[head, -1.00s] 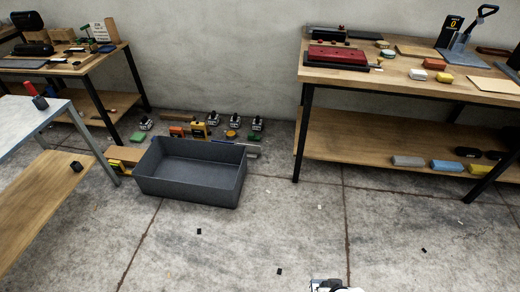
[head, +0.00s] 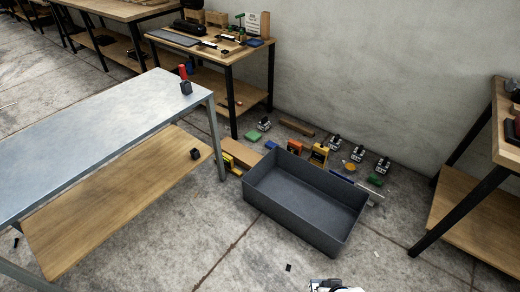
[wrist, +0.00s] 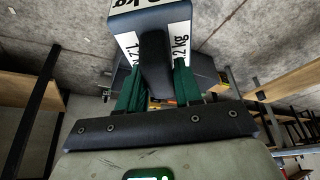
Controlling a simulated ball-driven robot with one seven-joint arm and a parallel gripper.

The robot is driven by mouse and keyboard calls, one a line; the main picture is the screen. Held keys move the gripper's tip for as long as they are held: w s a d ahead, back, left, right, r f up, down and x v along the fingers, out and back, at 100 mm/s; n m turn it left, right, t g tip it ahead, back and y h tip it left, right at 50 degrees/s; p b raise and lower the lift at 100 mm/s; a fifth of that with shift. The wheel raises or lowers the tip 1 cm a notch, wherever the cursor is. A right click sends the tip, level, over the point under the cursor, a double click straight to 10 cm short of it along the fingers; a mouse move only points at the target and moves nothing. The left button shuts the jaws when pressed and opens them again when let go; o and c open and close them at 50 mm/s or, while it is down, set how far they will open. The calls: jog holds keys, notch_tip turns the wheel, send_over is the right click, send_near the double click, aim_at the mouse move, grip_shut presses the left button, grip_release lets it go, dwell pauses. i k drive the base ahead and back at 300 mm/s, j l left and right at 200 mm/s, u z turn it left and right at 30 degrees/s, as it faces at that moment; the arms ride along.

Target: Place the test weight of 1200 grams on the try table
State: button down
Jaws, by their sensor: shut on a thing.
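My gripper (wrist: 158,78) is shut on the test weight (wrist: 150,20) in the wrist view. The weight is a dark block with white labels reading 1.2 kg, and part of it is hidden behind a dark upright piece between the green fingers. At the bottom edge of the head view a small white and black part shows; I cannot tell if it is the weight or my arm. A steel-topped table (head: 95,135), possibly the try table, stands at left in the head view. Its grey top is mostly bare.
Several small items lie behind the crate. Wooden workbenches (head: 215,50) stand behind; another is at right.

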aim_at(61, 151)
jog(key=i+j+u, duration=0.1)
jog(key=i+u, duration=0.5)
jog(key=u, duration=0.2)
jog(key=i+u, duration=0.4)
jog(key=k+l, duration=0.05)
jog(key=k, duration=0.05)
